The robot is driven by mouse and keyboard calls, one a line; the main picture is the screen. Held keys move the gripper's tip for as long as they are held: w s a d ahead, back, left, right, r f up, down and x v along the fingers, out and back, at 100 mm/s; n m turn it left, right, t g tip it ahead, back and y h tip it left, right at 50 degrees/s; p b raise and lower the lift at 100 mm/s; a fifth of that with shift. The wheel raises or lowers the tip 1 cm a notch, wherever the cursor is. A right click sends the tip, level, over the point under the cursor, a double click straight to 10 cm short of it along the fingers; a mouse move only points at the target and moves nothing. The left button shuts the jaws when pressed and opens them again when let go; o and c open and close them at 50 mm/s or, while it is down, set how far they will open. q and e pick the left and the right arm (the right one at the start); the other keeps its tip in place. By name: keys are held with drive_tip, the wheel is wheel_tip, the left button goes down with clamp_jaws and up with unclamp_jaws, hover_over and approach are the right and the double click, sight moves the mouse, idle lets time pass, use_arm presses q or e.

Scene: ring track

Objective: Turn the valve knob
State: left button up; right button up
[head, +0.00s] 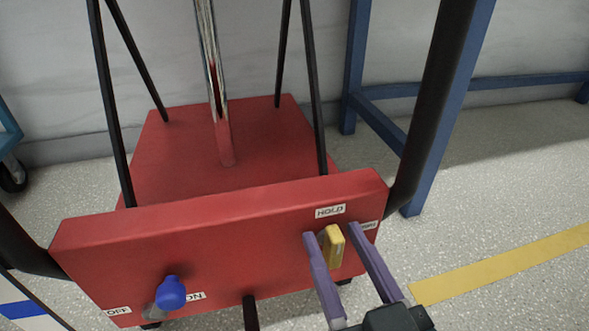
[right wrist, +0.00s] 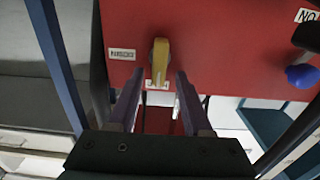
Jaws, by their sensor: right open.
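Contact is not visible. My left gripper is not in view.
A lever with a blue ball (head: 171,292) is on the panel's left, between "OFF" and "ON" labels. Black rods and a chrome post (head: 212,80) rise behind the panel from a red base (head: 180,150). A blue frame (head: 357,70) stands at the back right. Speckled floor is clear at right.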

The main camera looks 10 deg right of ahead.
drive_tip(key=shift+d, duration=0.2)
drive_tip(key=shift+a, duration=0.2)
drive_tip(key=c, duration=0.5)
drive_tip(key=shift+d, duration=0.1)
clamp_jaws()
